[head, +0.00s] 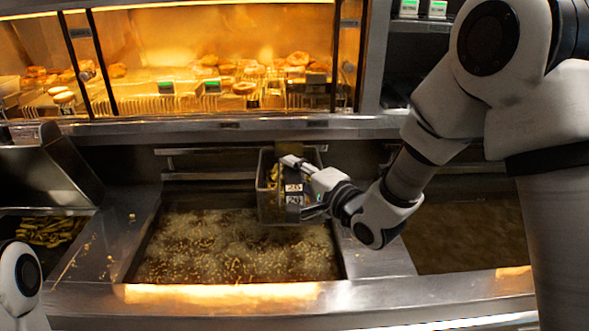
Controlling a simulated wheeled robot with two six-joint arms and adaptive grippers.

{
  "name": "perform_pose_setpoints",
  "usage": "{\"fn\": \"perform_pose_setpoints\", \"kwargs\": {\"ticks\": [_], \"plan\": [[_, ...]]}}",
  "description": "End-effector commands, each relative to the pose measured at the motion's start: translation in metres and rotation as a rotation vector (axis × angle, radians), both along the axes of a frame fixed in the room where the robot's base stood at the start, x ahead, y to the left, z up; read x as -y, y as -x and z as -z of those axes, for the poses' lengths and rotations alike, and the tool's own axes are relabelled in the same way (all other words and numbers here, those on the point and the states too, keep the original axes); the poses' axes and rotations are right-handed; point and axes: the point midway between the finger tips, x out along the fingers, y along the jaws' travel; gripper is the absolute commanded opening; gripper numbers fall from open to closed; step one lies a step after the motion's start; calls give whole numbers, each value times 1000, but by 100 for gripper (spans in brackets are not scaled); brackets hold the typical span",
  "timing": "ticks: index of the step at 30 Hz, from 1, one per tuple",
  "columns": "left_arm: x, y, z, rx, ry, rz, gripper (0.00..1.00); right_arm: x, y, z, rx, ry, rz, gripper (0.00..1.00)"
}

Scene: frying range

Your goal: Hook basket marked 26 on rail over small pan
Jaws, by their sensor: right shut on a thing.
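A wire-mesh basket (267,205) with food inside hangs above the back right part of the middle pan (200,245) of bubbling oil. A stacked number label on it seems to show 26, though the small print is hard to read. My right gripper (300,187) is shut on the basket at its right side. A metal rail (205,152) runs along the back wall behind the basket. I cannot tell whether the basket touches the rail. My left arm shows at the lower left; its gripper is out of view.
Another oil pan (470,235), with a calm surface, lies to the right, partly behind my right arm. A tray of fries (48,231) is at the left. A lit food cabinet (215,70) stands above the back ledge (225,128).

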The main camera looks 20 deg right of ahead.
Motion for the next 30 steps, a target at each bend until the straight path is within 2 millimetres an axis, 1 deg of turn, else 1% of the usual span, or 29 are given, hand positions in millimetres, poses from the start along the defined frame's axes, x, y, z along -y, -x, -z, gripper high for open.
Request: {"fn": "perform_pose_setpoints", "kwargs": {"ticks": [1,3,16,30], "plan": [[0,0,6,-1,0,0,40,2,-2,5,5,-1,2,0],[0,0,7,-1,0,0,40,3,-3,7,6,0,4,0],[0,0,8,0,0,0,40,4,-4,9,7,1,4,0],[0,0,15,0,0,0,40,4,-4,21,4,1,4,0]]}}
